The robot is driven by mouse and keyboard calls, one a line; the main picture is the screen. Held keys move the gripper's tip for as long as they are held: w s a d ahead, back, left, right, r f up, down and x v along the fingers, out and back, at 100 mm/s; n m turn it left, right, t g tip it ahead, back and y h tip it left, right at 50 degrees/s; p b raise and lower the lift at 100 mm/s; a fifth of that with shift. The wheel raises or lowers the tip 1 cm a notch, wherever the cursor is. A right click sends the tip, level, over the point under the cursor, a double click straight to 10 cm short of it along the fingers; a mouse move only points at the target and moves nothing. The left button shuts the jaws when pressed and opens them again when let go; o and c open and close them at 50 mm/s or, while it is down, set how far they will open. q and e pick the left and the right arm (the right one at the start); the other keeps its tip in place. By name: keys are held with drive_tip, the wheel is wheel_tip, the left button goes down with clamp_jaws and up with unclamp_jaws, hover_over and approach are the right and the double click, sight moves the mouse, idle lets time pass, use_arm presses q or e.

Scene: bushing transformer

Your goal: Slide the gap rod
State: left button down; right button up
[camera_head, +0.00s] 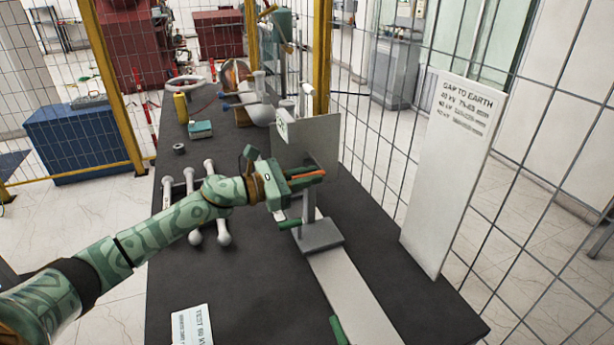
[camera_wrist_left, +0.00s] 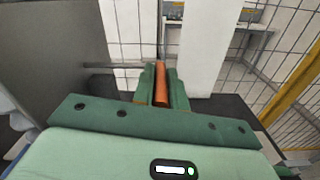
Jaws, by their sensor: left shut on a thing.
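My left gripper (camera_head: 308,180) reaches over the black bench and is shut on an orange handle (camera_head: 309,176). In the left wrist view, the orange handle (camera_wrist_left: 161,83) stands between the green fingers (camera_wrist_left: 161,88). A thin grey rod (camera_wrist_left: 112,66) runs level from the left to the fingers; its join with the handle is hidden. In the head view, a grey carriage block (camera_head: 320,237) with a short post sits on a pale rail (camera_head: 349,293), just below the gripper. I cannot make out a right gripper.
A grey upright panel (camera_head: 318,140) stands behind the gripper. White rods with ball ends (camera_head: 195,237) lie on the bench to the left. A white card (camera_head: 192,325) lies in front. A GAP TO EARTH board (camera_head: 450,170) stands at the right, by the mesh fence (camera_head: 545,190).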

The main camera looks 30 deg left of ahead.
use_arm(q)
drive_tip(key=s+d+p, duration=0.5)
drive_tip(key=s+d, duration=0.2)
drive_tip(key=d, duration=0.1)
drive_tip(key=shift+s+d, duration=0.35)
drive_tip(key=shift+s, duration=0.05)
drive_tip(key=c, duration=1.4)
unclamp_jaws()
